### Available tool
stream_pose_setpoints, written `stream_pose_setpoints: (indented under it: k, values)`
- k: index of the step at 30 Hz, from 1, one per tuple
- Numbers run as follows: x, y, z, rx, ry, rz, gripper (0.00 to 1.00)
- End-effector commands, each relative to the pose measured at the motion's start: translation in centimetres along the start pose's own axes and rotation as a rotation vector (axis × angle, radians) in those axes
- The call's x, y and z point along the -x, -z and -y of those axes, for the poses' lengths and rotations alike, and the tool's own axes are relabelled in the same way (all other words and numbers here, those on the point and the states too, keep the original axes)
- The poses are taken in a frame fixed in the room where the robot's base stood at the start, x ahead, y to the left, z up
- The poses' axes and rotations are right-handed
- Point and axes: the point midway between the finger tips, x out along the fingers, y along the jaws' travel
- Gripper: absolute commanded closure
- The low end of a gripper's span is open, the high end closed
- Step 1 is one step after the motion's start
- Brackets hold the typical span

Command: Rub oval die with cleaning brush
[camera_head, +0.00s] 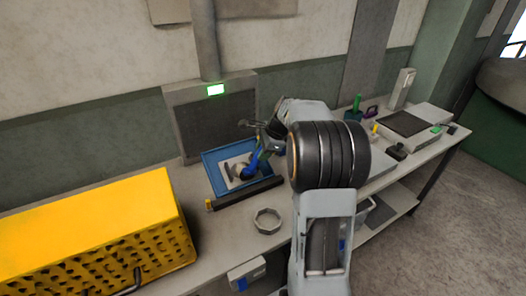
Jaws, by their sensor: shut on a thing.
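My gripper (262,150) is in the head view, low over the blue tray (208,162) at the back of the bench. It is shut on the cleaning brush (252,165), whose blue part slants down toward the tray. A pale square piece (232,161) lies in the tray, with small dark shapes on it beside the brush's lower end. The oval die is too small and too covered to make out for sure among these. I cannot tell whether the brush touches it.
A yellow perforated box (95,225) fills the bench's left. A dark bar (245,193) lies in front of the tray, with a metal ring (267,220) nearer. A grey panel (212,125) with a green light stands behind. Several small items crowd the right end.

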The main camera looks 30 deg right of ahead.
Motion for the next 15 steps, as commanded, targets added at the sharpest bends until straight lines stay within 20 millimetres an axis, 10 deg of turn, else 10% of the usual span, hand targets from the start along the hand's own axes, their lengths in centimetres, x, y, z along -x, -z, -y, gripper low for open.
stream_pose_setpoints:
  k: [15]
  values:
    - [4.6,-1.2,-1.1,0.0,0.001,0.0,0.93]
